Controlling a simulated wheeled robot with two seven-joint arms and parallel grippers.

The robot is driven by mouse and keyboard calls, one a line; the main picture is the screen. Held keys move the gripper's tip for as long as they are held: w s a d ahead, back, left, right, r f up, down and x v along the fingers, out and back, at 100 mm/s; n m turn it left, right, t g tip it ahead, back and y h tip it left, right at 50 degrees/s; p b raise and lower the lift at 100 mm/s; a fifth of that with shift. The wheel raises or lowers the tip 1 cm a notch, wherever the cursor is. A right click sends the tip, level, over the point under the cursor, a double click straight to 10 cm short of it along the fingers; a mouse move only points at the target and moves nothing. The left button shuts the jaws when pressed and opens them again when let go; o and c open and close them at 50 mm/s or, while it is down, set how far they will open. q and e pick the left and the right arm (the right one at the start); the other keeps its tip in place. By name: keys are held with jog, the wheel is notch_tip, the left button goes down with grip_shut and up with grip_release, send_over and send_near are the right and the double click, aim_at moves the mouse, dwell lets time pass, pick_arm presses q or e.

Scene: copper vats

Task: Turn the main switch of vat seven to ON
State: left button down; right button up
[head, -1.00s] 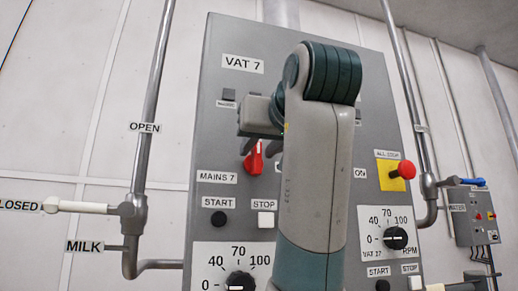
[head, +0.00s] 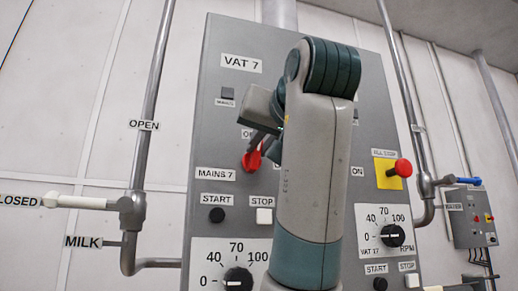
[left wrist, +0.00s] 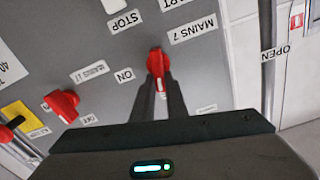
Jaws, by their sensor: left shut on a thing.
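The vat seven panel (head: 225,135) is grey, with a VAT 7 label at its top. Its red main switch (head: 252,160) sits just above the MAINS 7 label (head: 216,174). My left gripper (head: 260,145) is shut on this switch and tilted over; my arm hides much of the panel to the right. In the left wrist view, the red switch (left wrist: 157,62) stands between my two fingertips (left wrist: 160,85), with an ON label (left wrist: 124,75) to its left. Which mark the switch points to cannot be told. My right gripper is not in view.
A second red switch (left wrist: 62,105), labelled MAINS 17, is close by on the same panel. A red stop button (head: 403,168) on a yellow plate sticks out at right. Black START (head: 217,215) and white STOP (head: 264,216) buttons lie below. Pipes flank the panel.

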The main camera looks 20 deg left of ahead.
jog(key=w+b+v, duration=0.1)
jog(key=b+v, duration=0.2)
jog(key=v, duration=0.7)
pick_arm(q)
jog(key=m+b, duration=0.1)
jog(key=m, duration=0.3)
jog(key=f+m+b, duration=0.1)
jog(key=m+b, duration=0.1)
jog(key=m, duration=0.2)
jog(key=d+m+b, duration=0.1)
jog(key=m, duration=0.3)
jog(key=shift+w+d+f+b, duration=0.1)
jog(key=shift+w+f+b, duration=0.25)
jog(key=shift+w+f, duration=0.05)
jog(key=shift+f+m+b, duration=0.15)
jog(key=shift+m+b, duration=0.6)
jog(key=shift+m, duration=1.05)
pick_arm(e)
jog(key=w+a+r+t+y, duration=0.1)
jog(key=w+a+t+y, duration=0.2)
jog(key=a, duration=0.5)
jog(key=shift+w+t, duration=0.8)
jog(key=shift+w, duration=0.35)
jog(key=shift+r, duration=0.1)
pick_arm(q)
jog(key=c, duration=1.8)
grip_release()
jog(key=shift+w, duration=0.1)
jog(key=shift+o, duration=0.2)
